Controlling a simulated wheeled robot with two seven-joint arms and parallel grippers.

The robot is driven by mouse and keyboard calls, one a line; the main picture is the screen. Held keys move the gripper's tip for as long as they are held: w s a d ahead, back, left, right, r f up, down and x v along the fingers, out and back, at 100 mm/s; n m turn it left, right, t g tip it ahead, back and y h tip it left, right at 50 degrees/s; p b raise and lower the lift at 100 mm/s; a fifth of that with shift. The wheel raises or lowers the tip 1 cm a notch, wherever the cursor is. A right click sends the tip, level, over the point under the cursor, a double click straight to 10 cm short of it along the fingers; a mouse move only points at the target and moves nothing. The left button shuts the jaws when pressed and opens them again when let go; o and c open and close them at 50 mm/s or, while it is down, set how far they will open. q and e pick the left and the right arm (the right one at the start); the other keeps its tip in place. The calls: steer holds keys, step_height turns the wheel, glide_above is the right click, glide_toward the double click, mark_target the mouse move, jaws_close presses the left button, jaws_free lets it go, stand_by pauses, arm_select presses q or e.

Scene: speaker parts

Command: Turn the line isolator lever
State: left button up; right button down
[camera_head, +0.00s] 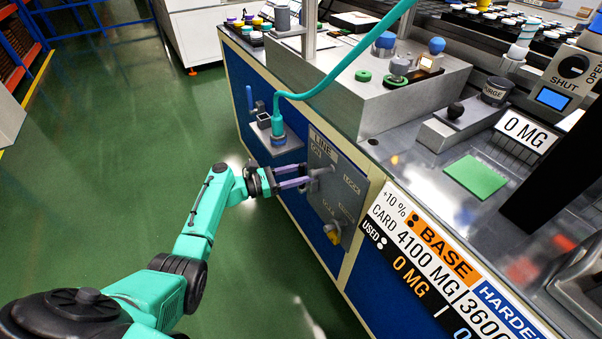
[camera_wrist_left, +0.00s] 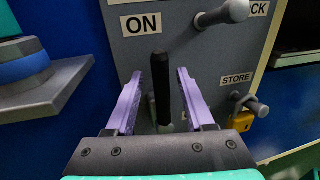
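The isolator lever (camera_wrist_left: 163,85) is a dark upright handle with a pale base in the left wrist view. It is in front of the grey panel, just right of the "ON" label (camera_wrist_left: 141,24). My left gripper (camera_wrist_left: 166,75) is open, with one purple finger on each side of the lever and visible gaps. Its palm hides the lower part. In the head view my left gripper (camera_head: 305,177) reaches the grey LINE panel (camera_head: 343,198) on the blue bench front. I cannot make out the lever there. My right gripper is not in view.
A grey peg (camera_wrist_left: 225,14) sticks out at the LOCK label, right of the lever. A yellow padlock (camera_wrist_left: 242,121) hangs at the STORE peg; it also shows low on the panel (camera_head: 333,236). A teal hose (camera_head: 343,67) arches above. Open green floor lies left.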

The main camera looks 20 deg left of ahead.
arm_select(q)
steer(key=v, duration=1.4)
steer(key=shift+s+a+p, duration=0.2)
steer(key=shift+p, duration=0.1)
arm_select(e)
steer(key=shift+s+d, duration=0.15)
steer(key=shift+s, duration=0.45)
